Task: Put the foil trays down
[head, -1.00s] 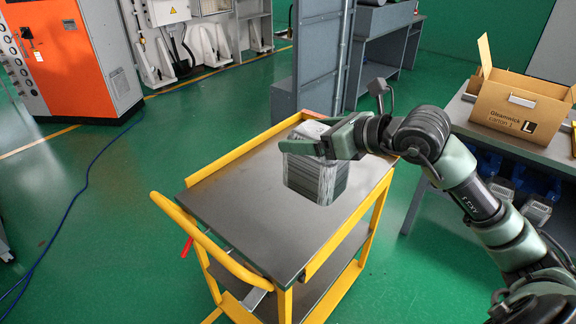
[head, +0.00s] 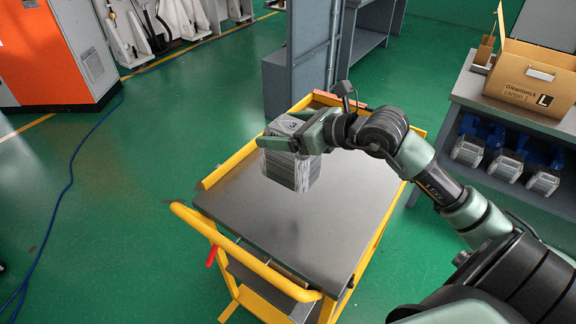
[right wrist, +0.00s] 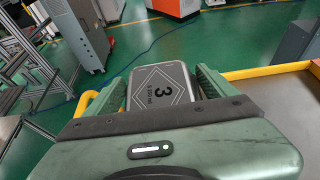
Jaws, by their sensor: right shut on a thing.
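A stack of foil trays (head: 291,168) is held by my right gripper (head: 290,142) over the far left part of the yellow cart's grey top (head: 300,222). In the right wrist view, the stack's top (right wrist: 161,86) carries a dark "3" and sits between the two green fingers, which are shut on it. I cannot tell for sure whether the stack's bottom touches the cart top. My left gripper is not in view.
The cart has a raised yellow rim (head: 231,166) and a yellow handle (head: 245,252). A bench at the right bears a cardboard carton (head: 530,84), with several clear-fronted blue bins (head: 505,165) below. A grey panel (head: 312,58) stands behind the cart. The cart top's near part is bare.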

